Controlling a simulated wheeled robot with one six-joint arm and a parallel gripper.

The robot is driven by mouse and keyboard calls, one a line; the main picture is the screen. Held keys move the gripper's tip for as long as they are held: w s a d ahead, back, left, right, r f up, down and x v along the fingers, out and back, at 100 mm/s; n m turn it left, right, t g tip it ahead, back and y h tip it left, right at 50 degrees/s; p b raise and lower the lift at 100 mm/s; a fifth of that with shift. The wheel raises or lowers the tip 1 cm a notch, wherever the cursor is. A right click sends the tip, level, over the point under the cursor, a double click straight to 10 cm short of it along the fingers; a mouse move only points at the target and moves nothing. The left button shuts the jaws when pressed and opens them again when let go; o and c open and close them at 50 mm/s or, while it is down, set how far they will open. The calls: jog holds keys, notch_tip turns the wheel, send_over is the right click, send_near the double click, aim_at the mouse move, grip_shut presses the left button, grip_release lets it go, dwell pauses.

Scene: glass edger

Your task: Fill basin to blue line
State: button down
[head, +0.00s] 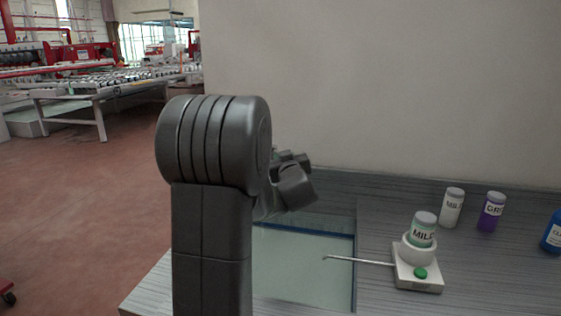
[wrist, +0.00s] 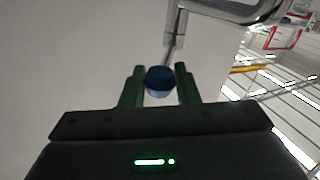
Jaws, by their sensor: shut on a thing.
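My gripper (wrist: 160,88) is shut on a small round knob (wrist: 159,78) with a dark blue top and pale lower part, seen between the two fingers in the wrist view. A thin rod rises just behind the knob toward a chrome faucet (wrist: 232,12) at the top of that view. The basin (head: 353,290) is set in the grey counter in the head view, with a blue line (head: 310,230) along its back and right inner walls. Its inside looks pale green; I cannot tell the water level. My arm hides its left part and the faucet.
A white bottle (head: 452,207), a purple bottle (head: 491,211) and a blue bottle (head: 552,235) stand at the right. A wall rises behind.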

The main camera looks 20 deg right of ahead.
jog(key=shift+d+r+n+t+y+p, duration=0.15)
jog(key=shift+d+n+y+p, duration=0.4)
jog(key=shift+y+p, duration=0.35)
jog(key=shift+d+n+t+y+p, duration=0.15)
jog(key=shift+d+n+y+p, duration=0.4)
jog(key=shift+y+p, duration=0.35)
jog(key=c, duration=1.1)
grip_release()
jog(key=shift+c, duration=0.2)
jog(key=s, duration=1.3)
jog(key=shift+s+a+b, duration=0.3)
jog(key=shift+s+b, duration=0.05)
jog(key=shift+w, duration=0.1)
